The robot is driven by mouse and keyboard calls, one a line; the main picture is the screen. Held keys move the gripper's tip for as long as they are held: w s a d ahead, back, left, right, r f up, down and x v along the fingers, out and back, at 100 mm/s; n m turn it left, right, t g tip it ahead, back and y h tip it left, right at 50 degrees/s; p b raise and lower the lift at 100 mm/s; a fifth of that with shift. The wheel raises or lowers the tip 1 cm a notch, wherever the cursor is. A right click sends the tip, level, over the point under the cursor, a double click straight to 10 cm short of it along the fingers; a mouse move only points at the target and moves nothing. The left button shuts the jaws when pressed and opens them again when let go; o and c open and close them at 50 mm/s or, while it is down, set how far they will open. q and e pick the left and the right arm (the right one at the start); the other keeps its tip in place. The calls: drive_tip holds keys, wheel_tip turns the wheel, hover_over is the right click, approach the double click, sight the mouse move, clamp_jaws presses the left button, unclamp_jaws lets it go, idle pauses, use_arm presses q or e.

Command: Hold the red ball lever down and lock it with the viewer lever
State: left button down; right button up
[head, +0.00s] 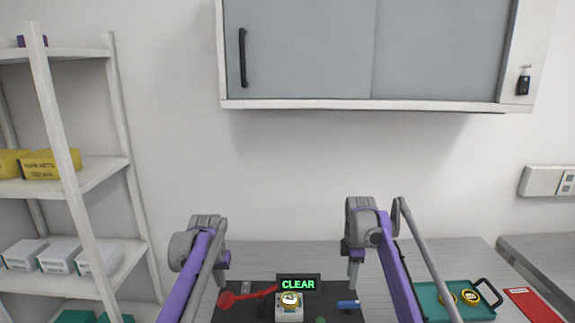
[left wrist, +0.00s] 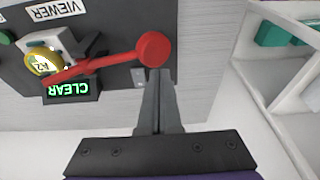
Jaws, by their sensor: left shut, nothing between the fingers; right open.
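The red ball lever (head: 227,299) lies on the left of the dark instrument base, its red arm running right toward the middle. It also shows in the left wrist view (left wrist: 153,48). My left gripper (head: 222,283) is shut and empty, its fingertips (left wrist: 158,72) right by the ball; whether they touch it I cannot tell. A blue handle (head: 348,304), possibly the viewer lever, is on the right of the base. My right gripper (head: 354,284) is open above it, apart from it. A "VIEWER" label (left wrist: 56,9) shows in the left wrist view.
A small display (head: 298,284) reads "CLEAR" in green, behind a grey block holding a gold-rimmed round piece (head: 290,300). A green tray (head: 430,301) with gold-coloured round pieces and a red card (head: 533,304) are at the right. Shelves (head: 100,185) stand at the left.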

use_arm(q)
drive_tip(key=w+p+v, duration=0.1)
drive_tip(key=v, duration=0.5)
drive_tip(key=shift+w+r, duration=0.2)
drive_tip(key=shift+r, duration=0.1)
use_arm(e)
drive_tip(key=r, duration=0.2)
drive_tip(key=w+r, duration=0.1)
drive_tip(key=shift+w+r, duration=0.15)
drive_tip(key=shift+r, duration=0.25)
